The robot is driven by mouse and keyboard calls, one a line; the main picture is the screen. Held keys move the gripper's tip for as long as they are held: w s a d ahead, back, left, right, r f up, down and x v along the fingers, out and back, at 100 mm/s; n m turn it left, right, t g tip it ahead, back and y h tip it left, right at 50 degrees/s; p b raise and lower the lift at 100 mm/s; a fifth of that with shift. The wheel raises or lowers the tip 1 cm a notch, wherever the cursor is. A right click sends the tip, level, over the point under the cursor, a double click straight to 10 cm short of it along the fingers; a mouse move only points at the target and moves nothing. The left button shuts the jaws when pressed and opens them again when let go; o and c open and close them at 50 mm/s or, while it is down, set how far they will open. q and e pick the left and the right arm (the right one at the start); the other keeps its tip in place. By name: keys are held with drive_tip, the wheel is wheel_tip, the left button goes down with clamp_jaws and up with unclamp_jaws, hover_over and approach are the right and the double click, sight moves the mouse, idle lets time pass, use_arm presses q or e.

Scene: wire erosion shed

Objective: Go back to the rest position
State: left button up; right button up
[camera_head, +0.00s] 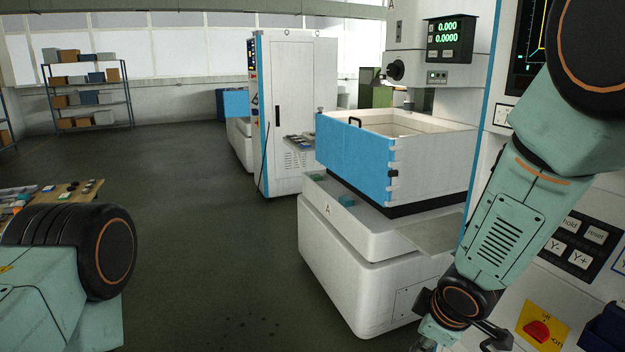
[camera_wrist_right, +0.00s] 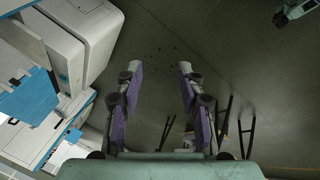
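My right arm comes down the right side of the head view, and its wrist end is at the bottom edge, close to the machine's control cabinet. My right gripper (camera_wrist_right: 160,70) shows in the right wrist view with its two purple-padded fingers apart and nothing between them. Bare dark floor lies beyond the fingertips. My left arm shows at the lower left of the head view as a teal link and a black joint, with no gripper visible there. A small grey and dark part at the top right corner of the right wrist view looks like my left gripper; its fingers are unclear.
A white erosion machine (camera_head: 345,260) with a blue-fronted tank (camera_head: 352,160) stands ahead right. A control panel (camera_head: 575,240) with a red switch (camera_head: 538,330) is behind my right arm. A workbench (camera_head: 60,192) is at left, shelving (camera_head: 88,90) farther back. The middle floor (camera_head: 200,240) is clear.

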use_arm(q)
wheel_tip(320, 180, down, 15)
drive_tip(key=b, duration=1.3)
drive_tip(key=shift+b, duration=0.35)
use_arm(e)
drive_tip(key=s+d+f+m+g, duration=0.2)
drive_tip(key=s+f+m+g, duration=0.3)
drive_tip(key=s+f, duration=2.8)
drive_tip(key=f+m, duration=0.1)
drive_tip(key=m, duration=0.5)
drive_tip(key=shift+s+d+f+m, duration=0.2)
drive_tip(key=shift+s+f+m, duration=0.05)
drive_tip(key=shift+m, duration=0.15)
